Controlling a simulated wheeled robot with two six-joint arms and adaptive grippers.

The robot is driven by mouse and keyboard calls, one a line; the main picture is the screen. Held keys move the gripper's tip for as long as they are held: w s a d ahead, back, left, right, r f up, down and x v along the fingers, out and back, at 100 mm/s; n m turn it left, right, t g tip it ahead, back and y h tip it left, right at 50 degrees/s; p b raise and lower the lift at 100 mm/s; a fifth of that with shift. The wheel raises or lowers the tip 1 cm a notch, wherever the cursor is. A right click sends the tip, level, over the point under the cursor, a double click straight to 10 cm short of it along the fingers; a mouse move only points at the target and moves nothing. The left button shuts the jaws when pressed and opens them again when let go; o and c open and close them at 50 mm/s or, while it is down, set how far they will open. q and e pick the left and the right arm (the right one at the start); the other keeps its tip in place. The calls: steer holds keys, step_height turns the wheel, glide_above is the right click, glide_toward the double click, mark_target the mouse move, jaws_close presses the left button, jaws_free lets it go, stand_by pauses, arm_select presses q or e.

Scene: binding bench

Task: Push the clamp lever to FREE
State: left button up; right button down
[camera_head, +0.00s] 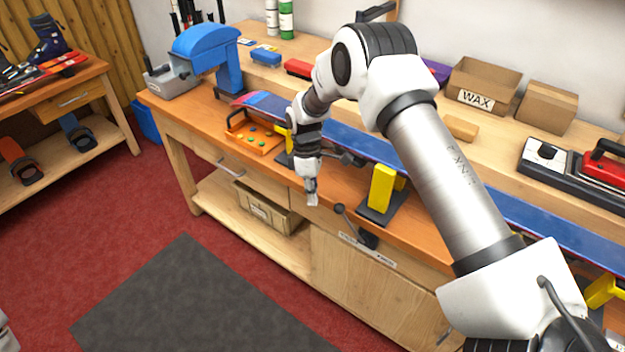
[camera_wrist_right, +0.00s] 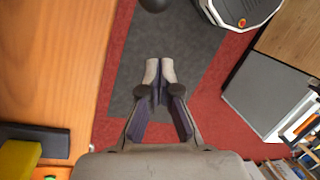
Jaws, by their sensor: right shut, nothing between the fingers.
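The clamp lever (camera_head: 352,223) is a dark rod with a round black knob, mounted on a black block at the bench's front edge. It leans up and to the left in the head view. A white label strip (camera_head: 380,257) lies below it, its words too small to read. My right gripper (camera_head: 311,200) is shut and empty, pointing down just left of the knob and apart from it. In the right wrist view its closed fingertips (camera_wrist_right: 160,70) hang over the floor, and a dark round knob (camera_wrist_right: 154,4) shows at the top edge. My left gripper is not in view.
A blue ski or board (camera_head: 350,143) lies along the bench on yellow-and-black supports (camera_head: 382,190). An orange tray (camera_head: 252,135) sits left of my right gripper. Cardboard boxes (camera_head: 484,86) stand behind. The space in front of the bench, over the grey mat (camera_head: 190,300), is clear.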

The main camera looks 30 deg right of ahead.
steer(key=s+d+f+p, duration=0.1)
steer(key=s+d+p, duration=0.1)
steer(key=s, duration=0.1)
steer(key=shift+d+f, duration=0.35)
steer(key=shift+f, duration=0.05)
steer(key=shift+s+p, duration=0.1)
steer(key=shift+p, duration=0.2)
